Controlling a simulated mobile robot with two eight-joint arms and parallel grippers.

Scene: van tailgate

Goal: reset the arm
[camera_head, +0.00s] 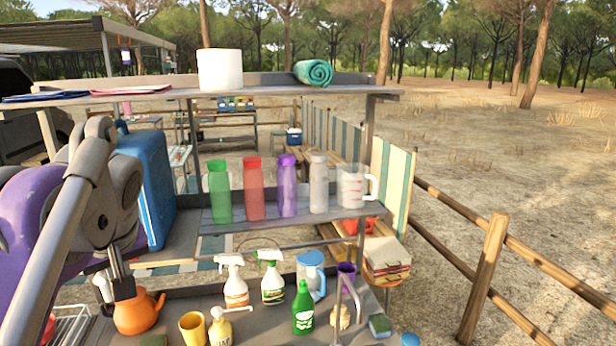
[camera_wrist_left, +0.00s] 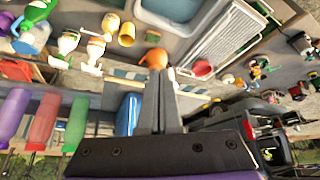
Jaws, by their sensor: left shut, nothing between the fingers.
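My left arm (camera_head: 75,215) comes in from the left in the head view, bent in front of the shelves. My left gripper (camera_head: 122,285) points down, in front of or just above an orange teapot (camera_head: 138,312) on the lower counter. In the left wrist view its two grey fingers (camera_wrist_left: 160,78) are together with nothing between them, and the orange teapot (camera_wrist_left: 154,57) shows just beyond the tips. I cannot tell whether they touch it. My right gripper does not show in either view.
A blue canister (camera_head: 150,185) stands close beside my left arm. Several bottles and a measuring cup (camera_head: 352,186) line the middle shelf (camera_head: 270,212). Spray bottles (camera_head: 235,285), a yellow cup (camera_head: 191,328) and a pump bottle (camera_head: 220,328) crowd the counter. A paper roll (camera_head: 220,70) stands on the top shelf.

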